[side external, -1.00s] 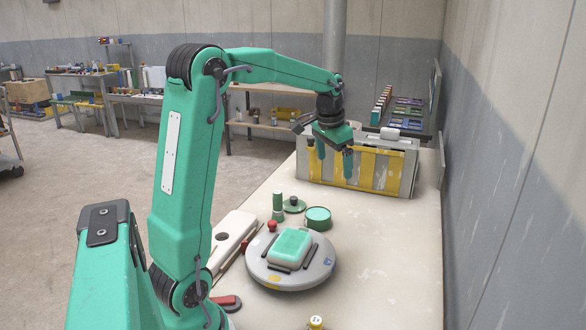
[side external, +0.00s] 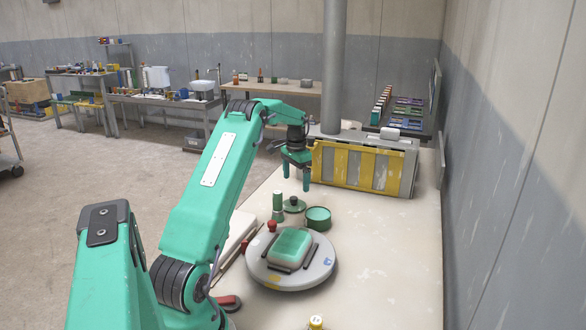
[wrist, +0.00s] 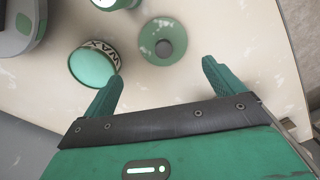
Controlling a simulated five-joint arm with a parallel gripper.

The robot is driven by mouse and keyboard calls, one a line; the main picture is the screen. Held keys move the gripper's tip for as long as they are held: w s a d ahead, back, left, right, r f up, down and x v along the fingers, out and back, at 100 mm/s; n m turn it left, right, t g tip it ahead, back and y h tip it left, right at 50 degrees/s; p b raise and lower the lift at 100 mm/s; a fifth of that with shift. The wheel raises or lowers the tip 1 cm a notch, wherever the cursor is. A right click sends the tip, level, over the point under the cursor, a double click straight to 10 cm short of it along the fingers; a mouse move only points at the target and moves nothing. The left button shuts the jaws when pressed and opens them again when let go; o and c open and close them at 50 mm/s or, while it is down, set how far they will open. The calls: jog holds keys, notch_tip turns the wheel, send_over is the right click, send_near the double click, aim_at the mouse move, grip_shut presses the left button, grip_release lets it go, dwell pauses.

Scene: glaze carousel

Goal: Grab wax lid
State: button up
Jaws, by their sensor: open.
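The wax lid (side external: 297,208) is a flat green disc with a dark round knob, lying on the bench. It also shows in the wrist view (wrist: 150,36), with some pale worn patches. My gripper (side external: 296,190) is open and empty, fingers pointing down, just above the lid in the side view. In the wrist view my gripper (wrist: 161,72) has its two fingertips spread apart, with the lid beyond them and roughly centred between. The round green tin (side external: 318,219) stands beside the lid; its band reads WAX in the wrist view (wrist: 94,64).
A green and white cylinder (side external: 278,205) stands close left of the lid. A grey turntable (side external: 318,272) bearing a green-topped block (side external: 290,248) is nearer the camera. A yellow and grey rack (side external: 365,166) stands behind. The bench's right side is clear.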

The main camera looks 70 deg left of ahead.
aim_at(294, 197)
jog(key=shift+s+a+f, duration=0.2)
jog(key=shift+a+f, duration=0.2)
jog(key=shift+a, duration=0.05)
jog(key=shift+f, duration=1.35)
jog(key=shift+f, duration=0.1)
jog(key=shift+d+f, duration=0.1)
jog(key=shift+f, duration=2.35)
jog(key=shift+c, duration=0.4)
jog(key=c, duration=1)
